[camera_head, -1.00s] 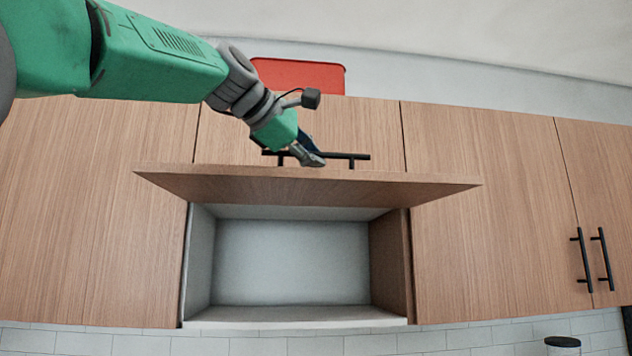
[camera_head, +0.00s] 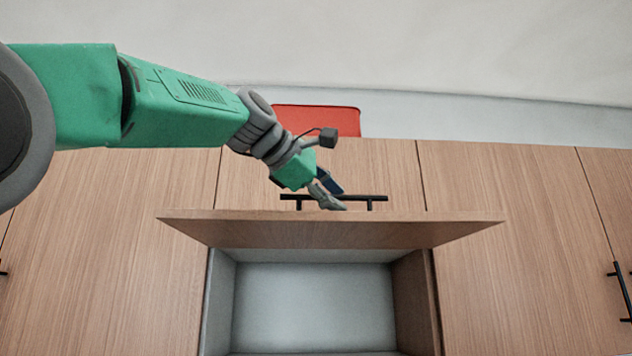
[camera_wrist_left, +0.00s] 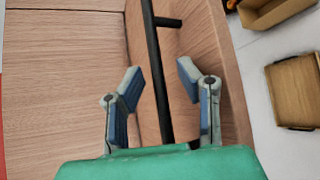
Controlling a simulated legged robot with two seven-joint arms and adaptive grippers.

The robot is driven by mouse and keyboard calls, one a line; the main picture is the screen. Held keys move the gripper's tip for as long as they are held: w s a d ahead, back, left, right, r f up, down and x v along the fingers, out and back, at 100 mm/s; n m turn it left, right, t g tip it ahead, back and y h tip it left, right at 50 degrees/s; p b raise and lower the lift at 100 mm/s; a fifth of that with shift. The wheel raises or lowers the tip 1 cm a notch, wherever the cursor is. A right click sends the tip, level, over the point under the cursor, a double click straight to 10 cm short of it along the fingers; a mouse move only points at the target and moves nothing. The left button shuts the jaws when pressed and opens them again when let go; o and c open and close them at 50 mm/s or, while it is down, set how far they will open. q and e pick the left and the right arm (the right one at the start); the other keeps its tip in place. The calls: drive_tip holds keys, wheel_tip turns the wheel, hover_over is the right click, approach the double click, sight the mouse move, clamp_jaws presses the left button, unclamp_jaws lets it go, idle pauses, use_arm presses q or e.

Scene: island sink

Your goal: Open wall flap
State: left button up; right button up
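The wooden wall flap (camera_head: 330,232) is raised and stands out from the cabinet, with its pale interior (camera_head: 313,305) showing below. A black bar handle (camera_head: 374,200) sits on the flap's front face and also shows in the left wrist view (camera_wrist_left: 158,75). My left gripper (camera_head: 334,195) is at the handle. In the left wrist view my left gripper (camera_wrist_left: 157,80) is open, its two blue-padded fingers on either side of the bar. The bar runs between them with gaps, nearer the left finger; I see no clear contact. My right gripper is not in view.
Closed wooden cabinet doors (camera_head: 540,260) flank the opening on both sides. A red object (camera_head: 318,120) sits on top of the cabinets behind my arm. In the wrist view, brown box-like objects (camera_wrist_left: 295,92) appear on the right.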

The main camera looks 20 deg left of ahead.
use_arm(q)
drive_tip(key=v, duration=1.1)
drive_tip(key=shift+s+a, duration=0.25)
drive_tip(key=shift+d, duration=0.1)
idle(0.4)
